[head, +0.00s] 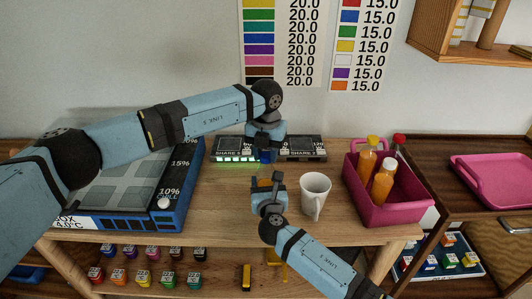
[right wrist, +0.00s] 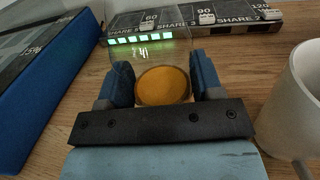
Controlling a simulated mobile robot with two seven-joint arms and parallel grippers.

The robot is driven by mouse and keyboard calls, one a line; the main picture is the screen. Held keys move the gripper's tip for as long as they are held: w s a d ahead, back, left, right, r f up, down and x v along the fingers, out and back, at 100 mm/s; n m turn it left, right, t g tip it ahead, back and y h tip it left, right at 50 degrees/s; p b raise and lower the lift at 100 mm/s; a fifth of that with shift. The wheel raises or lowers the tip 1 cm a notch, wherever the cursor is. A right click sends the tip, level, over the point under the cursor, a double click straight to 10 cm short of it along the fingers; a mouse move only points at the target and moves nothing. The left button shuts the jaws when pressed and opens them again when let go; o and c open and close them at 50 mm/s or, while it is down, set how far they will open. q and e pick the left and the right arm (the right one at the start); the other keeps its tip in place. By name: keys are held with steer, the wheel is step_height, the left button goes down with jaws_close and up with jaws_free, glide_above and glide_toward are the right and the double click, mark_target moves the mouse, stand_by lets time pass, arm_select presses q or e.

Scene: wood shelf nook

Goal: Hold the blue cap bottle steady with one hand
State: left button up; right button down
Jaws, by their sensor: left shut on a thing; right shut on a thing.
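My right gripper (head: 268,181) is low over the middle of the wood shelf, just left of the white mug. In the right wrist view its fingers (right wrist: 163,85) are shut on a clear vessel (right wrist: 148,52) with a round amber part at its near end. My left gripper (head: 266,152) is farther back, in front of the dark share boxes. It is shut on a small blue thing (head: 266,157), mostly hidden by the gripper. I cannot tell whether this is the bottle's blue cap. The left gripper is not seen in the right wrist view.
A white mug (head: 315,193) stands close right of my right gripper. A pink bin (head: 390,208) with several bottles is farther right. A blue-edged box (head: 184,195) fills the left side. Dark share boxes (head: 302,150) stand at the back. Small colored jars sit on the shelf below.

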mark_target(266, 155)
arm_select(q)
steer(key=n, duration=0.7)
steer(key=shift+n, duration=0.4)
steer(key=shift+r, duration=0.2)
steer(key=shift+r, duration=0.9)
steer(key=shift+r, duration=0.1)
steer(key=shift+r, duration=1.95)
arm_select(e)
steer(key=shift+c, duration=0.9)
jaws_free()
